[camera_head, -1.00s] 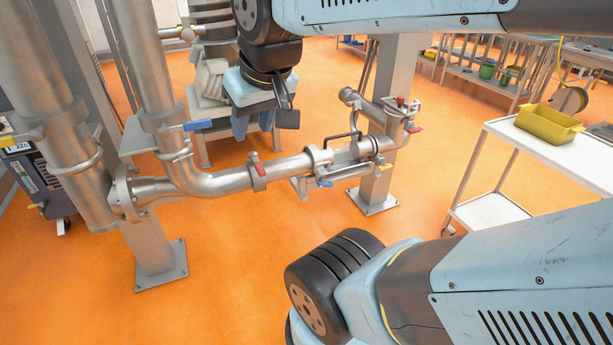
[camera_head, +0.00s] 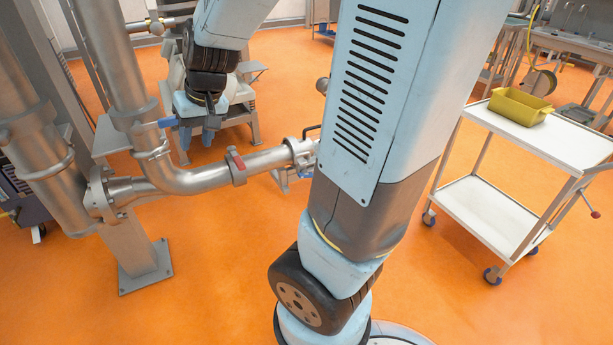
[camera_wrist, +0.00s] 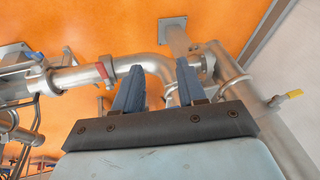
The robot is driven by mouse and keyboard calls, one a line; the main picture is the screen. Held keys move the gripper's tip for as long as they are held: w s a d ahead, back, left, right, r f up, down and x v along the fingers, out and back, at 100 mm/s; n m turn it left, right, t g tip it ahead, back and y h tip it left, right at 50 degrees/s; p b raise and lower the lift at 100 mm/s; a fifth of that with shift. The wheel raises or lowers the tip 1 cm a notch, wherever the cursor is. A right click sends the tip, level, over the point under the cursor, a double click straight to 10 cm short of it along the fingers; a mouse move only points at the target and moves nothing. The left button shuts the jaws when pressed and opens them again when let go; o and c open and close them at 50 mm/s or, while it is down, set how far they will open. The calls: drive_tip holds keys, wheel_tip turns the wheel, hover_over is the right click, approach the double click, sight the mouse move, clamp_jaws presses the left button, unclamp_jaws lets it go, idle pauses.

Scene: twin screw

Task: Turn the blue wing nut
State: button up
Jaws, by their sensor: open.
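A small blue piece (camera_head: 306,172), which looks like the blue wing nut, sits under the clamp at the right end of the visible pipe, partly hidden by my arm. A small blue part also shows at the left in the wrist view (camera_wrist: 38,56).
A horizontal steel pipe (camera_head: 205,178) with a red wing nut (camera_head: 237,160) crosses below my gripper. Large upright pipes (camera_head: 105,60) stand at the left. A white cart (camera_head: 535,145) holding a yellow bin (camera_head: 520,107) is at the right. Orange floor is open in front.

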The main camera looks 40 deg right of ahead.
drive_tip(key=w+d+f+m+g+h, duration=0.1)
drive_tip(key=w+f, duration=0.3)
drive_tip(key=f, duration=0.3)
drive_tip(key=w+d+f, duration=0.1)
drive_tip(key=w+f, duration=0.3)
drive_tip(key=f, duration=0.3)
drive_tip(key=n+h, duration=0.2)
drive_tip(key=h, duration=1.4)
approach(302, 177)
drive_tip(key=x, duration=1.2)
drive_tip(key=shift+d+f, duration=0.3)
drive_tip(key=shift+d, duration=0.05)
